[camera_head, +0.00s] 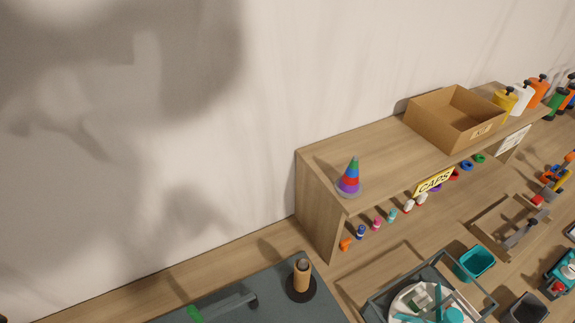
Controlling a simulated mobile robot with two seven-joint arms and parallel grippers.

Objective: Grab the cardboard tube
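The cardboard tube (301,275) is a short brown cylinder standing upright on a dark round base (301,290). It stands near the right corner of a grey-green mat (270,305) at the bottom of the head view. Something darker shows at the tube's top; I cannot tell what it is. Neither of my grippers is in view. A large blurred shadow lies on the wall at the upper left.
A wooden shelf (375,160) stands right of the tube, with a striped cone (348,178) and an open cardboard box (428,122) on top. A grey tool with a green end (195,313) lies left of the tube. A framed tray (372,299) and teal bin (476,262) are at right.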

